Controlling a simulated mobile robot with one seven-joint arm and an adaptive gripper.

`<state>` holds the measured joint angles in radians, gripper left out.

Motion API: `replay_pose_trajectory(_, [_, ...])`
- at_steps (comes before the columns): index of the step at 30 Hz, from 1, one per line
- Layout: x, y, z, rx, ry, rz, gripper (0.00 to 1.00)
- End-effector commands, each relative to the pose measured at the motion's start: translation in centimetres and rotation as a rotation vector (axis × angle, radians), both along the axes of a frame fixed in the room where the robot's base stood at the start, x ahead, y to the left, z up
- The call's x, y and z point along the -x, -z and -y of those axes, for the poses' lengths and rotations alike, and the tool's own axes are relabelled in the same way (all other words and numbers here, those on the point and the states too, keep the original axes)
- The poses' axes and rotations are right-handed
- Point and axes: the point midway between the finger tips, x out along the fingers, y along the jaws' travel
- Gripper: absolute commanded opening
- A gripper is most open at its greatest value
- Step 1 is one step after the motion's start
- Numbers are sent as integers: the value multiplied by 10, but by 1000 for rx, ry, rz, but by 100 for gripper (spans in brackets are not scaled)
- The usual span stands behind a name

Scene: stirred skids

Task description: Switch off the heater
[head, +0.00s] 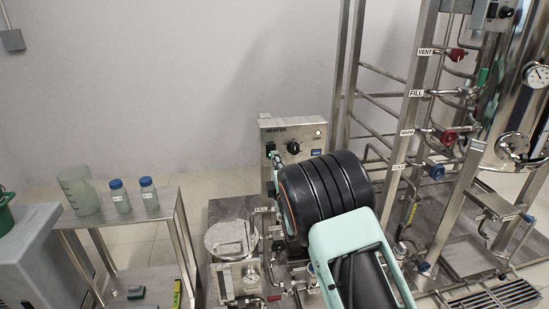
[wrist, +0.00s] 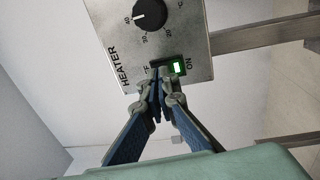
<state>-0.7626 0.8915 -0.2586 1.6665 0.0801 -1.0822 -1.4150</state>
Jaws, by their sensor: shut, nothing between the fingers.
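The heater control box (head: 300,138) is a metal panel at the centre of the head view, partly covered by my arm. In the wrist view its face (wrist: 110,25) carries the HEATER label, a black dial knob (wrist: 150,14) and a small rocker switch (wrist: 177,67).
A steel pipe skid (head: 415,100) with labelled valves stands right of the heater. A steel cart (head: 160,205) with a beaker (head: 78,190) and two blue-capped bottles (head: 120,196) stands at left.

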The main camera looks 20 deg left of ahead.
Motion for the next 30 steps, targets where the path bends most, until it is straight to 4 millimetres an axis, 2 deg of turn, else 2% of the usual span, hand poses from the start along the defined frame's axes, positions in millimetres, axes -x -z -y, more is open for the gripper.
replay_pose_trajectory(7, [-15,-1,-9,0,0,0,0])
replay_pose_trajectory(30, [-22,-6,-14,3,-1,-4,0])
